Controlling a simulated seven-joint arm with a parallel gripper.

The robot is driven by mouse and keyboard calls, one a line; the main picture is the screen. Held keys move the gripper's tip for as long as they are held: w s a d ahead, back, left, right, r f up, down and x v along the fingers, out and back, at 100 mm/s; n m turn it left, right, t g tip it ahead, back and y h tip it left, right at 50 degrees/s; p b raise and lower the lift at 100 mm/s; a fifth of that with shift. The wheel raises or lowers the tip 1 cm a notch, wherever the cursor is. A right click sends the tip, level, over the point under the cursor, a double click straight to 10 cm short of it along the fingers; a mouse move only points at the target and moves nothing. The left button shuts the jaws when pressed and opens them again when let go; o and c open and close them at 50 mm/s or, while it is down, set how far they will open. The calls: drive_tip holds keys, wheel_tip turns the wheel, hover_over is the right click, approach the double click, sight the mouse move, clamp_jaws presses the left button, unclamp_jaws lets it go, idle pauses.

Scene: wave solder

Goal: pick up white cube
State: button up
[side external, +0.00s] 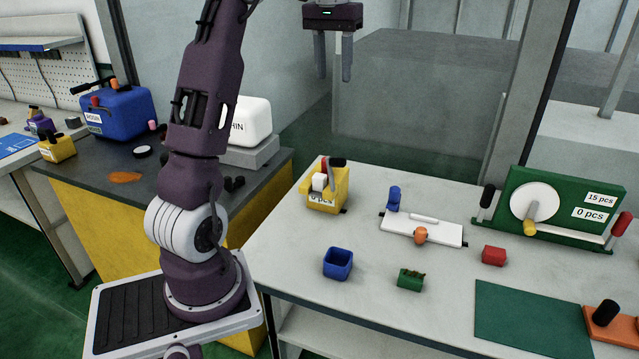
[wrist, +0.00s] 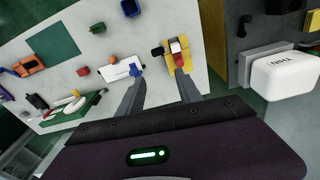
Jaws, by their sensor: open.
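A small white cube (side external: 319,182) sits in the front of a yellow bin (side external: 327,199) near the back left corner of the light worktable. A red piece and a dark piece are behind it in the bin.
A blue open box (side external: 338,263), a green block (side external: 410,279), a red block (side external: 494,256) and a white fixture (side external: 436,233) stand on the table. A green panel (side external: 550,205) with a dial stands at the right. A white machine (side external: 249,122) stands left of the bin.

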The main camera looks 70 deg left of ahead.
drive_tip(key=n, duration=0.1)
hover_over(320, 176)
wheel_tip(320, 176, down, 4)
drive_tip(key=shift+g, duration=0.4)
wheel_tip(320, 176, down, 26)
drive_tip(key=shift+r, duration=0.1)
clamp_jaws()
